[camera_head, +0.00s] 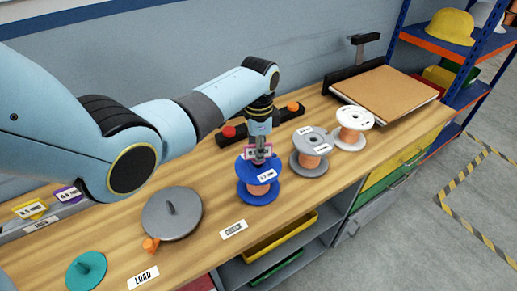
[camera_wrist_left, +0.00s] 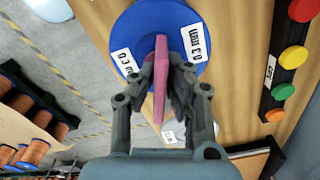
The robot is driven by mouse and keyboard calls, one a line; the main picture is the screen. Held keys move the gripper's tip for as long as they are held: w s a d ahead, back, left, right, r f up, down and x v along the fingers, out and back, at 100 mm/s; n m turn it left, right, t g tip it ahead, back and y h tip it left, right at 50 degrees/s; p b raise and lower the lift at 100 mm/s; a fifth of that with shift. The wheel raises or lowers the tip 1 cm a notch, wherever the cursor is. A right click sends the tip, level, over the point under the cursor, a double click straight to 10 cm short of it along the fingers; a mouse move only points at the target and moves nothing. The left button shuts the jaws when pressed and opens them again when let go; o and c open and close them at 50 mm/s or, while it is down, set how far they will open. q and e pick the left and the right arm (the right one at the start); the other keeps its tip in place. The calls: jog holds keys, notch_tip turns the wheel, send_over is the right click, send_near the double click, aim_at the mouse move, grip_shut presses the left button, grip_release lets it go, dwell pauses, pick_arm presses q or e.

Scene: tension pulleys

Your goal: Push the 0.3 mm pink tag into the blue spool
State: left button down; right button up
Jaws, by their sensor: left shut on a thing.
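My left gripper (camera_head: 262,156) points down over the blue spool (camera_head: 256,193), which stands upright on the bench with copper wire around its core. The gripper is shut on the pink tag (camera_wrist_left: 160,78), which shows edge-on between the fingers in the left wrist view. In that view the tag's far end overlaps the middle of the blue spool's top flange (camera_wrist_left: 150,18); I cannot tell how deep it sits. White labels reading 0.3 mm lie on the flange. In the head view the tag is partly hidden by the fingers. My right gripper is not in view.
A grey spool (camera_head: 308,139) and a white spool (camera_head: 365,117) stand right of the blue spool. A grey disc (camera_head: 184,222) with a peg and a teal disc (camera_head: 87,270) lie left. A dark bar with coloured buttons (camera_wrist_left: 276,80) runs behind. Yellow (camera_head: 30,209) and purple (camera_head: 68,195) tags are far left.

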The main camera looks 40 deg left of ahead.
pick_arm(q)
jog(key=shift+f, duration=0.25)
jog(key=shift+f+b, duration=0.75)
jog(key=shift+f, duration=0.1)
jog(key=shift+f, duration=0.1)
dwell(0.4)
jog(key=c, duration=1.3)
grip_release()
jog(key=shift+r, duration=0.25)
notch_tip(320, 180, up, 12)
jog(key=shift+f, duration=0.25)
